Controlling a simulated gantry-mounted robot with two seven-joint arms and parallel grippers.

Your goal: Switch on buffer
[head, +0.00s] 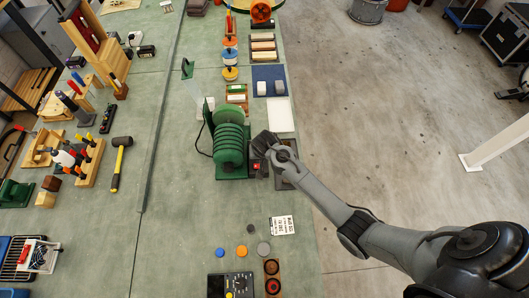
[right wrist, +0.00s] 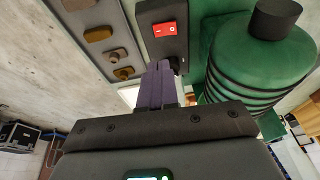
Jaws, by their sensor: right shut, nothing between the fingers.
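The buffer (head: 229,148) is a green machine with a stack of round discs, standing on the bench; its green body (right wrist: 262,60) fills the right of the right wrist view. A dark switch box (head: 257,168) with a red switch sits at its right side. The red rocker switch (right wrist: 165,29) shows clearly in the right wrist view, with a white mark on it. My right gripper (right wrist: 158,84) has its purple fingers together and empty, their tips by the lower edge of the box, below the switch. Contact cannot be told. My left gripper is out of view.
A grey plate (right wrist: 107,40) with several tan and brown pieces lies beside the switch box. A white sheet (head: 280,115) and a blue mat (head: 269,79) lie farther up the bench.

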